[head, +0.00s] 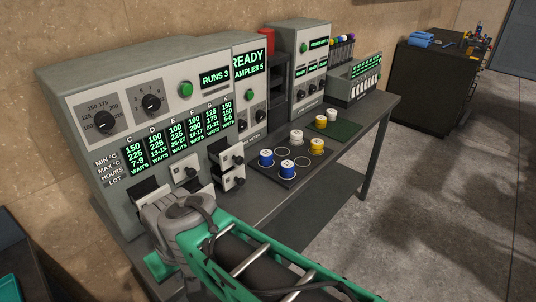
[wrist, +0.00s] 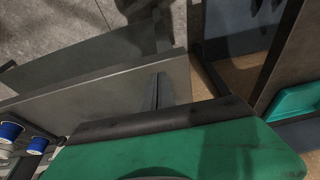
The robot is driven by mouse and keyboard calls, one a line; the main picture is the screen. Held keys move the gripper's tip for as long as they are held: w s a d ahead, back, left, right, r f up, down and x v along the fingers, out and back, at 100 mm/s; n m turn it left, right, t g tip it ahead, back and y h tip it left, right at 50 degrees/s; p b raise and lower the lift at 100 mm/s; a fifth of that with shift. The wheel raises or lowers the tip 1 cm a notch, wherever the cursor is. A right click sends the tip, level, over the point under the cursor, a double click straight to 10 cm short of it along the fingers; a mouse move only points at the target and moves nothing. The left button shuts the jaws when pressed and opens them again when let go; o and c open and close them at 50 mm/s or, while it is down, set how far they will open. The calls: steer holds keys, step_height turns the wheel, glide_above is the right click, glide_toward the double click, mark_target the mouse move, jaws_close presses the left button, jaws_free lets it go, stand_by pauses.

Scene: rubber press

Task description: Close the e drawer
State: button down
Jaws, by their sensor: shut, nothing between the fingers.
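I cannot read which is the e drawer. The left part of the drawer area is partly covered by my arm. My gripper's dark fingers (wrist: 157,92) show together and empty in the wrist view, over a grey edge. In the head view my wrist hides the fingertips, in front of the machine's lower left.
A dark tray (head: 287,172) with blue, white and yellow pots lies on the bench to the right of the drawers. Further along are a green mat (head: 337,128) and more instruments. A black cabinet (head: 432,80) stands at the back right. The floor in front is clear.

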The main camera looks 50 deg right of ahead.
mark_target(228, 153)
steer(key=w+d+r+m+t+p, duration=0.1)
steer(key=w+d+r+m+p, duration=0.1)
steer(key=d+r+m, duration=0.3)
steer(key=w+d+m+t+y+p, duration=0.1)
steer(key=w+d+m, duration=0.1)
steer(key=d, duration=0.5)
steer(key=w+d+r+m+t+p, duration=0.1)
steer(key=d+r+m+p, duration=0.1)
steer(key=d+r+m, duration=0.3)
steer(key=s+d+r+m+t+h+p, duration=0.1)
steer(key=s+d+r+m+t, duration=0.15)
steer(key=d, duration=0.45)
steer(key=s+d+r+m+t+p, duration=0.1)
steer(key=s+d+m, duration=0.25)
steer(key=d, duration=0.45)
steer(key=w+r+p+x, duration=0.1)
steer(key=r+p+x, duration=0.1)
steer(key=x, duration=1)
steer(key=shift+w+a, duration=0.25)
steer(key=shift+w, duration=0.3)
steer(key=shift+f, duration=0.1)
